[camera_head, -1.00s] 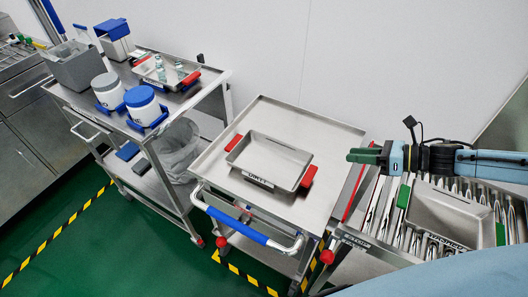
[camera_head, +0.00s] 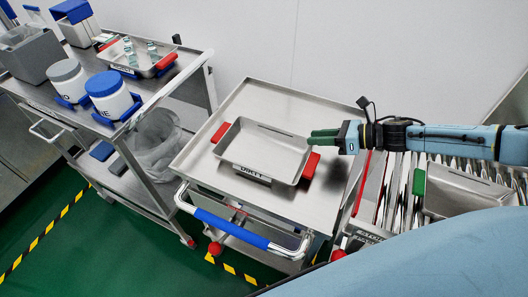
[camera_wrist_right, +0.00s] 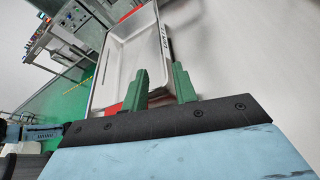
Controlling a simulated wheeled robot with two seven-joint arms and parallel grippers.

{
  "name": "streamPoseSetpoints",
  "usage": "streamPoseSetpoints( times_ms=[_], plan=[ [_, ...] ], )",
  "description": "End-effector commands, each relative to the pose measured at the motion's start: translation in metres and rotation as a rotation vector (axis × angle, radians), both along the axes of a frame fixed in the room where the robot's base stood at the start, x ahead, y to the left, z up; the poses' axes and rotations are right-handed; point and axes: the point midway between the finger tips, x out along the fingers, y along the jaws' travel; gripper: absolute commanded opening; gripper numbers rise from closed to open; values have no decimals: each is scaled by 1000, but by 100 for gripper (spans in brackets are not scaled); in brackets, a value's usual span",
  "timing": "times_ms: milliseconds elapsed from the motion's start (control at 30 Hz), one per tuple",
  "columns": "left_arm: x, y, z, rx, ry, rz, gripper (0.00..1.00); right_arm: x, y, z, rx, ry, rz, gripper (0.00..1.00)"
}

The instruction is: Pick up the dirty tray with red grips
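The dirty tray (camera_head: 265,150) is an empty shallow metal tray with a label on its front wall, lying flat on the middle cart. It has a left red grip (camera_head: 220,132) and a right red grip (camera_head: 311,165). My right gripper (camera_head: 318,137) has green fingers and is just behind and above the right red grip. In the right wrist view, the gripper (camera_wrist_right: 160,78) is open with its fingers apart, and the tray (camera_wrist_right: 128,52) lies beyond them. Nothing shows held there. My left gripper is in neither view.
The cart top (camera_head: 285,100) is otherwise clear. Another red-gripped tray (camera_head: 145,62) with bottles and two white canisters stand on the left cart. A green-gripped tray (camera_head: 460,185) sits on rollers at right, beneath my right arm. A wall closes the back.

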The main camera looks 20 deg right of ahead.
Motion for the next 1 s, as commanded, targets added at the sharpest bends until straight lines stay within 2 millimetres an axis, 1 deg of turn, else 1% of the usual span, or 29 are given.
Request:
streamPoseSetpoints(
  times_ms=[233,533,633,867,933,1000],
  plan=[
    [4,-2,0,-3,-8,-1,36,11,10,-4,1,-2,1,28],
    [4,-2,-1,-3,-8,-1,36,38,32,-17,2,-3,0,28],
    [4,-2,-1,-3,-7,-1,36,42,36,-20,1,-1,0,28],
    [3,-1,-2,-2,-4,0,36,43,37,-21,0,0,-1,28],
    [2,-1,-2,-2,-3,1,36,43,37,-21,0,0,-1,22],
    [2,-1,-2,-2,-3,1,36,43,37,-21,0,0,-1,12]
  ],
)
